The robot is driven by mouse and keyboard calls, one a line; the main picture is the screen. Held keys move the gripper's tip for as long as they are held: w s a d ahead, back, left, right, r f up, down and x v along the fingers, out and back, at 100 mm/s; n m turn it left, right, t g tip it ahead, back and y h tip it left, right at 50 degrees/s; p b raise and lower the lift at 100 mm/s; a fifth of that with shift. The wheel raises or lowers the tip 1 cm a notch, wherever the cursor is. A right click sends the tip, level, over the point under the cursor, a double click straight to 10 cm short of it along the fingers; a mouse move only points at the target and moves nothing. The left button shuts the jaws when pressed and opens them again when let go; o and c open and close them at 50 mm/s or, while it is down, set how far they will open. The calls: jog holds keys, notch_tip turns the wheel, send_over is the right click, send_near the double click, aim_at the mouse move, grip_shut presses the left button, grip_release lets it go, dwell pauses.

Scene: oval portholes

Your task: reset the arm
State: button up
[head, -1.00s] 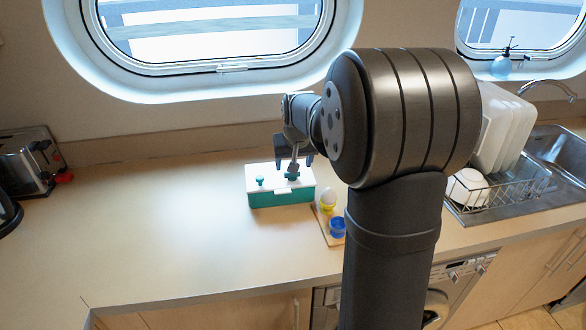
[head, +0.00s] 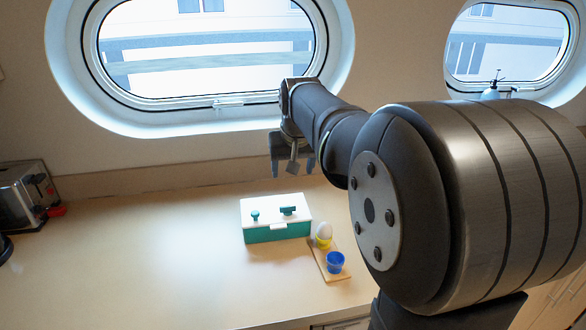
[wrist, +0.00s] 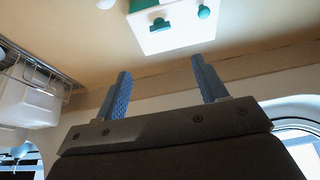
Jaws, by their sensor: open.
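My gripper (head: 293,167) is open and empty in the head view. It hangs in the air above and behind the teal box with the white lid (head: 276,231), apart from it. In the wrist view my gripper's two blue fingers (wrist: 161,88) stand wide apart with nothing between them. The box's white lid (wrist: 175,35) with its teal knob and teal handle shows beyond the fingertips, at the top edge of that view. The lid sits on the box.
A wooden board (head: 322,266) beside the box bears an egg in a yellow cup (head: 324,236) and a blue cup (head: 335,262). A toaster (head: 25,196) stands at the far left. Oval windows (head: 205,50) are behind. A dish rack (wrist: 40,75) shows in the wrist view.

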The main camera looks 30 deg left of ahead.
jog(key=x, duration=1.7)
jog(key=shift+f, duration=0.25)
jog(key=shift+r, duration=0.1)
jog(key=shift+f, duration=0.3)
jog(key=shift+s+r+m, duration=0.1)
jog(key=shift+r+m, duration=0.1)
jog(key=shift+m, duration=0.3)
jog(key=a+v, duration=0.1)
jog(key=v, duration=1.7)
jog(key=n+g+h, duration=0.2)
jog(key=n, duration=0.5)
send_over(288, 207)
jog(key=s+d, duration=0.1)
notch_tip(288, 207, down, 11)
jog(key=shift+s+r, duration=0.1)
jog(key=shift+s, duration=0.05)
jog(key=shift+w+f+n, duration=0.2)
jog(key=shift+f+n, duration=0.2)
jog(key=shift+f, duration=0.2)
